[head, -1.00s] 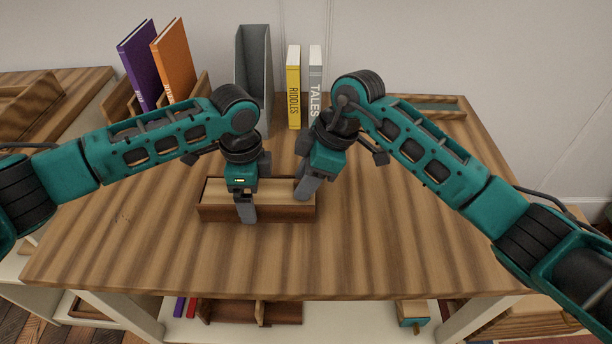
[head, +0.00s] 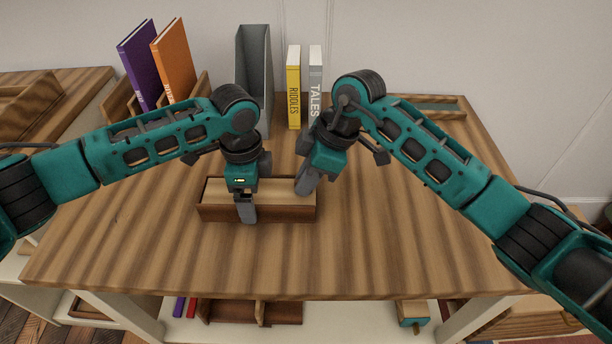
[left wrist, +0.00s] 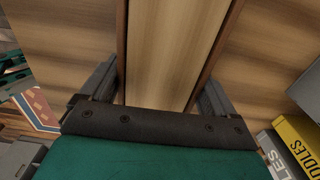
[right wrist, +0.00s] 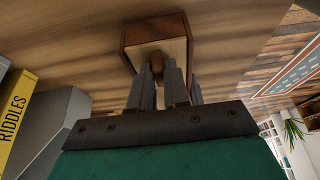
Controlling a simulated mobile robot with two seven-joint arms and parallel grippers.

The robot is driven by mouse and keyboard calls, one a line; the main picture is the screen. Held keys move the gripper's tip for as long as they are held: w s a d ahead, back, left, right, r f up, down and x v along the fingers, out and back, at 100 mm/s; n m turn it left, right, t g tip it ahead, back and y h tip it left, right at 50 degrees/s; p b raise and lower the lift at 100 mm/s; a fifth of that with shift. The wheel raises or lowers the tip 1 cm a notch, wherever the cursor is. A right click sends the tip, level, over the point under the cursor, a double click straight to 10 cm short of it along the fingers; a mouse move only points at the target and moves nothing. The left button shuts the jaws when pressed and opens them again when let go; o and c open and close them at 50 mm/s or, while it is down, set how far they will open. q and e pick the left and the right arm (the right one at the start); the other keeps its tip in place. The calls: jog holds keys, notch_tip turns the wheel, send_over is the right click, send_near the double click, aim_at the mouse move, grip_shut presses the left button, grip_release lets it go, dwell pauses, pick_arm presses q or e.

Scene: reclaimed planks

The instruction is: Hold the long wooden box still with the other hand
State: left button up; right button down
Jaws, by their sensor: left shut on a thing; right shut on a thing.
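The long wooden box (head: 275,213) lies on the table with dark brown walls and a pale lid (head: 285,191). My left gripper (head: 245,208) is closed across its width, with a finger on each long side; the left wrist view shows the pale lid (left wrist: 170,50) between the fingers. My right gripper (head: 305,183) is at the box's right end. In the right wrist view its fingers are close together on a small brown knob (right wrist: 157,66) in front of the box's end (right wrist: 174,46). The fingers partly hide the knob.
Purple (head: 138,62) and orange (head: 172,58) books stand at the back left. The table's front (head: 300,265) is clear.

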jog(key=d, duration=1.1)
jog(key=c, duration=1.2)
grip_release()
jog(key=shift+o, duration=0.2)
jog(key=shift+r, duration=0.1)
jog(key=v, duration=1.2)
pick_arm(q)
jog(key=o, duration=0.9)
